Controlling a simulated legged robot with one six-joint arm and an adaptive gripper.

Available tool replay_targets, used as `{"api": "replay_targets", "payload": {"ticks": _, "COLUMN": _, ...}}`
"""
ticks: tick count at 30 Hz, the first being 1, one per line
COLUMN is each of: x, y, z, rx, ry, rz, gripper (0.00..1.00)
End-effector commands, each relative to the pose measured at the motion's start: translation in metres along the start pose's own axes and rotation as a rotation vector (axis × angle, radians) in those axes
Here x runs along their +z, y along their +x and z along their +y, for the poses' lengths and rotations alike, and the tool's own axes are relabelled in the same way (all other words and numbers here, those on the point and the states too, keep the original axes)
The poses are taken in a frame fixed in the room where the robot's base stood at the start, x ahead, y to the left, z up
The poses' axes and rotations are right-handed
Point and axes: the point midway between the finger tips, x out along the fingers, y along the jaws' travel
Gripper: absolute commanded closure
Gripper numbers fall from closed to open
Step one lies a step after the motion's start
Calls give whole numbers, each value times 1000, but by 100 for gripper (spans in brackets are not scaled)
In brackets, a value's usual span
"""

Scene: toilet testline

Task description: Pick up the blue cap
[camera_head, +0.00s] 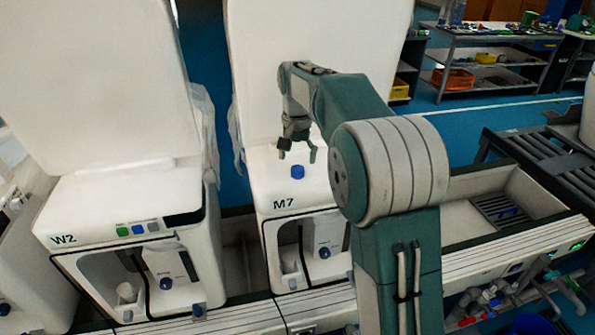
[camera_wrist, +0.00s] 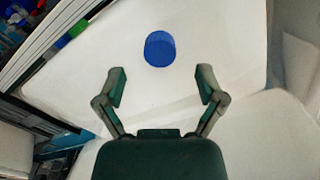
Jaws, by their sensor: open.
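The blue cap (camera_head: 297,172) stands on the white top of the unit marked M7 (camera_head: 262,190). In the wrist view the blue cap (camera_wrist: 160,48) lies ahead of the fingertips, roughly centred between them. My gripper (camera_head: 297,151) is above the M7 top, close to the cap in the head view. In the wrist view my gripper (camera_wrist: 161,85) has its two fingers spread wide, with nothing between them. The cap is apart from both fingers.
A tall white panel (camera_head: 255,60) rises behind the M7 top. A grey trough (camera_head: 500,200) lies to the right. The M7 top around the cap is clear.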

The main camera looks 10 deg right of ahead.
Motion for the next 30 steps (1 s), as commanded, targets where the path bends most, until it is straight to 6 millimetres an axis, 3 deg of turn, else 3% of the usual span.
{"api": "replay_targets", "payload": {"ticks": 6, "x": 3, "y": 30, "z": -1, "rx": 2, "ry": 0, "rz": -2, "gripper": 12}}
{"api": "replay_targets", "payload": {"ticks": 14, "x": 2, "y": 34, "z": -1, "rx": 0, "ry": 0, "rz": 0, "gripper": 12}}
{"api": "replay_targets", "payload": {"ticks": 16, "x": 2, "y": 34, "z": -1, "rx": 0, "ry": 0, "rz": 0, "gripper": 33}}
{"api": "replay_targets", "payload": {"ticks": 21, "x": 2, "y": 34, "z": -1, "rx": 0, "ry": 0, "rz": 0, "gripper": 69}}
{"api": "replay_targets", "payload": {"ticks": 30, "x": 2, "y": 34, "z": -1, "rx": 1, "ry": 0, "rz": 0, "gripper": 72}}
